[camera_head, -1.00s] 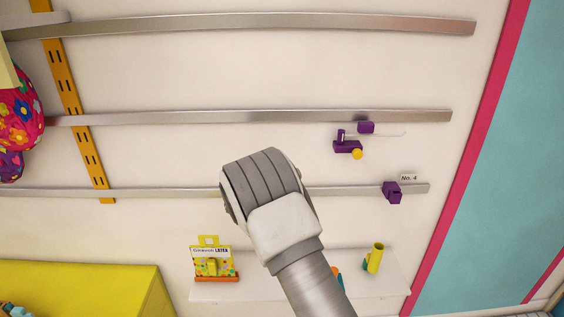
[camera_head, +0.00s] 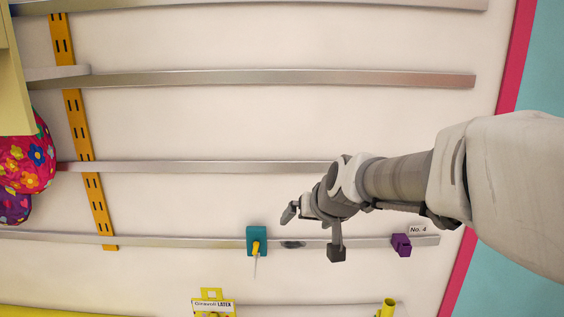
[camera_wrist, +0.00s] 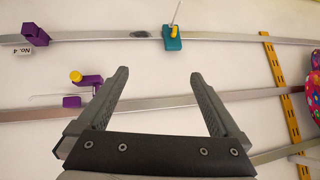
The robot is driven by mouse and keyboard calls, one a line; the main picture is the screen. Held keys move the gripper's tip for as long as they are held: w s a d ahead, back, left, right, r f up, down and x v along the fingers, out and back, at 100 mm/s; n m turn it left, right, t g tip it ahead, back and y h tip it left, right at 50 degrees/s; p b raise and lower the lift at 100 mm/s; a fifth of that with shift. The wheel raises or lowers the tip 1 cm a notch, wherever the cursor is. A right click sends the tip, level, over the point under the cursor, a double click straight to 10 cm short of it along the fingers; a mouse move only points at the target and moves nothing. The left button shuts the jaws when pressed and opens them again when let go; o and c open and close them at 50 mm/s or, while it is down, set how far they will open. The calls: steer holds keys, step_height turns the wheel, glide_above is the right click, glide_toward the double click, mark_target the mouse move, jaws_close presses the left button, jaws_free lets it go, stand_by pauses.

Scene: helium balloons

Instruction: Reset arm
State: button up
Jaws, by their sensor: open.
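My arm reaches in from the right in the head view, and my gripper (camera_head: 313,234) points left in front of the wall rails. In the wrist view my gripper (camera_wrist: 159,74) has its two fingers wide apart with nothing between them. A teal block with a yellow knob and thin nozzle (camera_head: 256,241) sits on the lowest rail, left of my gripper; it also shows beyond the fingertips in the wrist view (camera_wrist: 172,38). A purple holder with a yellow knob (camera_wrist: 86,86) is beside the left finger; my arm hides it in the head view.
Metal rails (camera_head: 270,78) cross the pale wall. A purple block (camera_head: 401,244) with a "No. 4" tag sits right of my gripper. Patterned balloons (camera_head: 30,160) hang at the left by an orange upright (camera_head: 83,140). A yellow package (camera_head: 212,306) and yellow cylinder (camera_head: 387,308) stand below.

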steer(key=s+d+f+g+h, duration=0.1)
steer(key=s+d, duration=0.3)
steer(key=s, duration=0.8)
steer(key=s+d+f+g+h, duration=0.1)
steer(key=s+d, duration=0.3)
steer(key=s, duration=0.9)
steer(key=shift+s+d+f+g+h, duration=0.3)
steer(key=shift+d+f+g, duration=0.1)
steer(key=shift+f+g, duration=0.1)
